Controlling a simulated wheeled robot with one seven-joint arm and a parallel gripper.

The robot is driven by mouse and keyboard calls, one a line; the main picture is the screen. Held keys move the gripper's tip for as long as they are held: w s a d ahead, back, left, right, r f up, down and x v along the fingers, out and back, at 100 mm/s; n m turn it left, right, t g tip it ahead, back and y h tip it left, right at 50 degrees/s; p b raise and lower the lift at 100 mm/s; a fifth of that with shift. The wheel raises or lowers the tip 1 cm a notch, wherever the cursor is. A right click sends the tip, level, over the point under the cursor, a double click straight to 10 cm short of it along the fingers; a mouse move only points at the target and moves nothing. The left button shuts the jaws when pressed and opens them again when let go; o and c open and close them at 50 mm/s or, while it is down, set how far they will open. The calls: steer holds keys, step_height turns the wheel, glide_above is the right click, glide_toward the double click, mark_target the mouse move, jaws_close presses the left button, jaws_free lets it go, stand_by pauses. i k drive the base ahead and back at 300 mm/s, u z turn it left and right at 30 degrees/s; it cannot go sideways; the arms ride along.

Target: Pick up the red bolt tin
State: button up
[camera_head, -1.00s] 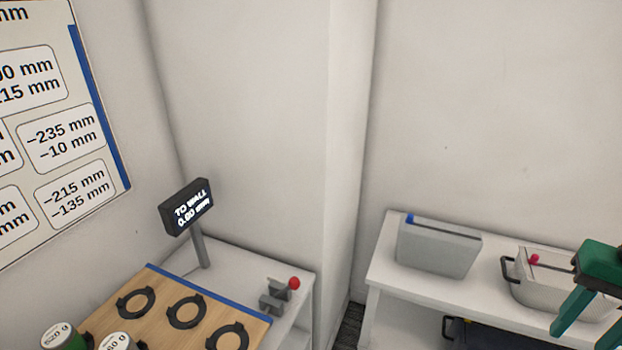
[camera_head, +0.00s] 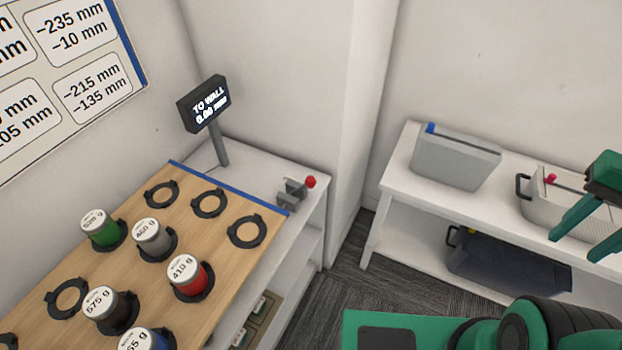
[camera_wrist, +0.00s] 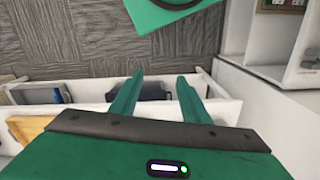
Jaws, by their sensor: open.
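The red bolt tin (camera_head: 188,280) stands upright in a black ring holder on the wooden board, its white lid reading 410 g. Beside it stand a grey tin (camera_head: 152,240) reading 460 g, a green tin (camera_head: 101,230), a brown tin (camera_head: 108,310) and, cut by the bottom edge, a blue tin (camera_head: 146,342). My gripper (camera_head: 585,238) is at the right edge of the head view, in front of the other bench and far from the red tin. Its fingers are apart and empty, as the wrist view (camera_wrist: 157,92) also shows. The red tin is not visible in the wrist view.
The wooden board (camera_head: 225,268) has several empty ring holders. A display post (camera_head: 205,103) and a small red-knobbed fixture (camera_head: 295,191) stand behind it. A white bench (camera_head: 398,173) at right holds a grey case (camera_head: 455,160) and a basket (camera_head: 540,200). Carpet lies between.

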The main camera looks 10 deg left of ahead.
mark_target(185, 271)
steer(key=u, duration=2)
